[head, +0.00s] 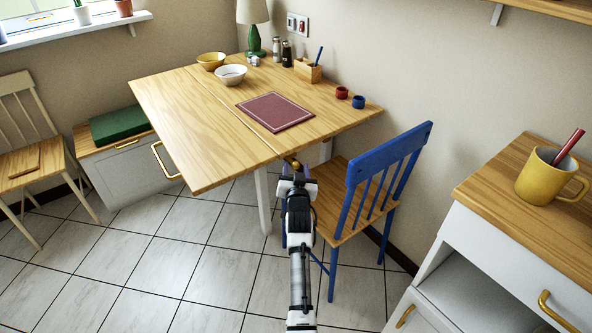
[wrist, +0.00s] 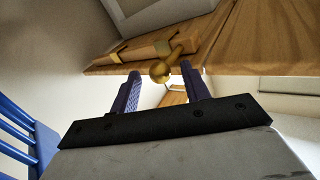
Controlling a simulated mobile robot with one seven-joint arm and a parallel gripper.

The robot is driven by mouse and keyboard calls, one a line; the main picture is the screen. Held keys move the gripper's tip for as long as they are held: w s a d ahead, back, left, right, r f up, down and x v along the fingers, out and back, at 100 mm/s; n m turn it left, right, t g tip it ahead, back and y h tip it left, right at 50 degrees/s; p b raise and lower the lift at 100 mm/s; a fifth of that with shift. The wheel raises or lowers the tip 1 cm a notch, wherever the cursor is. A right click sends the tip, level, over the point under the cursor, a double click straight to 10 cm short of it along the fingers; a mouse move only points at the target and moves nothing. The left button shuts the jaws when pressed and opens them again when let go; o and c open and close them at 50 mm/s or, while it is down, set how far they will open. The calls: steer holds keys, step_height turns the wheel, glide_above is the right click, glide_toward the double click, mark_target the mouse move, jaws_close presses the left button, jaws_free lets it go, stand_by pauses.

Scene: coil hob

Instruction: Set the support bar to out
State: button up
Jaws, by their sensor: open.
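The wooden table (head: 200,120) has a folding leaf, with a seam across its top. In the wrist view I look up at its underside. A light wooden bar (wrist: 142,50), seemingly the support bar, lies against the underside, with a round brass knob (wrist: 160,72) near it. My gripper (head: 296,170) is at the table's near edge, beside the blue chair. In the wrist view its two blue-purple fingers (wrist: 162,84) are apart, one on each side of the knob. I cannot tell whether they touch it. The bar is hidden under the tabletop in the head view.
A blue chair (head: 388,160) with a wooden seat stands close to the right of my arm. A table leg (head: 263,200) is just left of it. A white cabinet (head: 490,240) with a yellow mug is at the right. Tiled floor is free at the left.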

jaws_close()
steer(key=shift+a, duration=0.1)
stand_by(0.4)
